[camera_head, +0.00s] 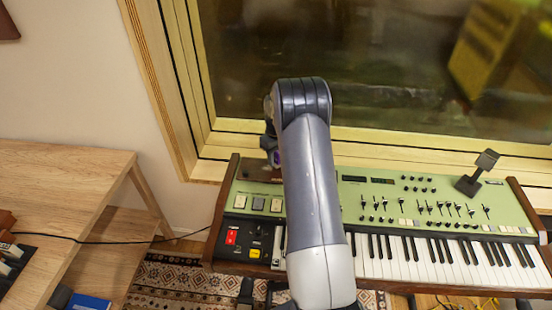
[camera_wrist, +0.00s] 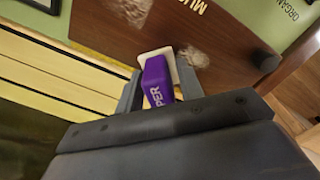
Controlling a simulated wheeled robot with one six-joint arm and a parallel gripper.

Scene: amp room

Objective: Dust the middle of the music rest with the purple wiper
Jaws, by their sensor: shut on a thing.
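The music rest (camera_wrist: 110,30) is a brown board with white lettering in the wrist view. Two pale dust patches show on it, one near the top edge (camera_wrist: 130,10) and one (camera_wrist: 195,57) just right of the wiper. My gripper (camera_wrist: 160,88) is shut on the purple wiper (camera_wrist: 156,82), whose white pad (camera_wrist: 174,66) faces the board. The pad is at or very close to the board; I cannot tell whether it touches. In the head view a bit of purple (camera_head: 276,158) shows at my gripper, left of my arm. My arm hides most of the music rest there.
A green keyboard (camera_head: 350,205) with white keys and sliders stands below a wood-framed window (camera_head: 350,60). A wooden desk (camera_head: 60,185) is at left.

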